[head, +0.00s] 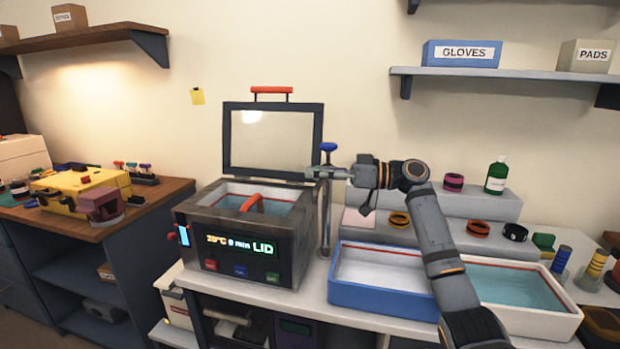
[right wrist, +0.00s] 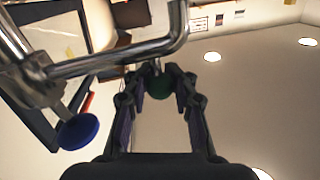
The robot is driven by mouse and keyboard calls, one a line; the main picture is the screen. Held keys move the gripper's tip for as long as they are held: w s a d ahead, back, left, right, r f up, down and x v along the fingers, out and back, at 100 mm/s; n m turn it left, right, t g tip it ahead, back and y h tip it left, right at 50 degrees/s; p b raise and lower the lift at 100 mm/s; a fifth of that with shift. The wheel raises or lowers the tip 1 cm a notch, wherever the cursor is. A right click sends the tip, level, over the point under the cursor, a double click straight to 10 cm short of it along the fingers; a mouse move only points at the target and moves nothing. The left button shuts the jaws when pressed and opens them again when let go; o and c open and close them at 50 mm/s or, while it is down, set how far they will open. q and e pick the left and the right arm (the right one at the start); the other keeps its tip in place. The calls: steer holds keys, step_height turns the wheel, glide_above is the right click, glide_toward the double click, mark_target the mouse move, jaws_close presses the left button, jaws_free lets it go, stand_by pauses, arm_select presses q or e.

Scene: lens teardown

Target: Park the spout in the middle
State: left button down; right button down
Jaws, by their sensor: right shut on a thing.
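The tap stands between the heated bath and the basins, with a metal column (head: 326,220) and a blue lever (head: 328,147) on top. In the right wrist view the metal spout (right wrist: 110,62) runs across the picture from the tap body and bends at its end; the blue lever (right wrist: 78,131) shows at left. My right gripper (head: 338,173) is at the top of the tap. In the right wrist view its fingers (right wrist: 160,88) close around a green round knob (right wrist: 160,84) at the spout. In the head view the gripper hides most of the spout. My left gripper is out of view.
The bath (head: 245,240) stands left of the tap with its lid (head: 272,140) up and a red handle (head: 252,203) inside. Right of the tap are a blue-walled basin (head: 375,296) and a white basin (head: 540,322) holding water. Lens rings and a green bottle (head: 496,175) stand on steps behind.

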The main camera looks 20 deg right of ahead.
steer(key=shift+s+d+f+n+g+y, duration=0.1)
steer(key=shift+s+d+n+g+y, duration=0.15)
steer(key=shift+g, duration=0.35)
steer(key=c, duration=1.1)
jaws_free()
steer(key=shift+d, duration=0.1)
steer(key=v, duration=1.2)
